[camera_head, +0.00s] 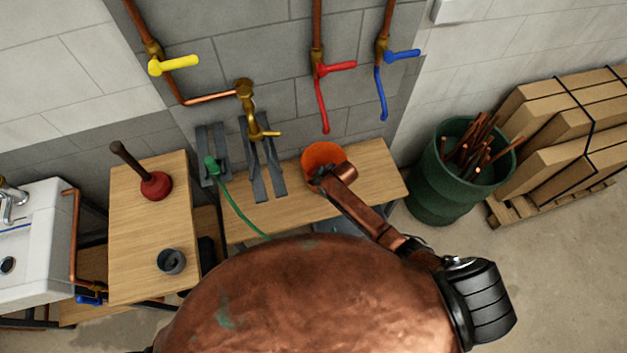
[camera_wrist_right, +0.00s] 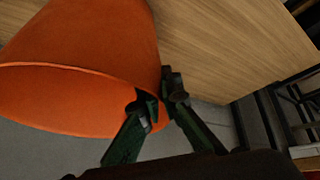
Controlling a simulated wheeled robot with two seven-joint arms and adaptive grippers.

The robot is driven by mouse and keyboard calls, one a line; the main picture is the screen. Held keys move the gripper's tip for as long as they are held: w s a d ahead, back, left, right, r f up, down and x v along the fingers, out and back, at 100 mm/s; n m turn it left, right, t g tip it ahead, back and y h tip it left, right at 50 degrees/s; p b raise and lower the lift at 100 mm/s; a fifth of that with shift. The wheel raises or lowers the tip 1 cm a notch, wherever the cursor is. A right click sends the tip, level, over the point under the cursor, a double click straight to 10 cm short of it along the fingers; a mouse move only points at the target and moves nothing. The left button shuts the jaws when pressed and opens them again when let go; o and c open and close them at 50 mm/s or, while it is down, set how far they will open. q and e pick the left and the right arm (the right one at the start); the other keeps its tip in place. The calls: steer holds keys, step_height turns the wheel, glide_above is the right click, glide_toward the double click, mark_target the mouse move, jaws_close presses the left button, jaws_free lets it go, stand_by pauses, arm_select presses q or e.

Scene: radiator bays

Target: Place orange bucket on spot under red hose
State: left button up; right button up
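The orange bucket (camera_head: 322,155) is at the wooden bench's back edge, below the red hose (camera_head: 322,105) in the head view. My right gripper (camera_head: 318,180) is at the bucket's near side, partly hidden by my copper-coloured arm. In the right wrist view, the bucket (camera_wrist_right: 90,50) fills the upper left, and the gripper's green fingers (camera_wrist_right: 158,98) pinch its rim, one on each side of the wall. Whether the bucket touches the bench cannot be told. No marked spot shows under it. My left gripper is not in view.
The wooden bench (camera_head: 375,180) has free room right of the bucket. Grey metal brackets (camera_head: 262,165) and a green hose (camera_head: 225,190) are to its left. A blue hose (camera_head: 380,95) hangs to the right, above. A green barrel (camera_head: 435,190) stands at the bench's right.

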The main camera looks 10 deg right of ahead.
steer(key=o, duration=0.4)
steer(key=shift+r, duration=0.1)
steer(key=p+v, duration=0.2)
steer(key=v, duration=1)
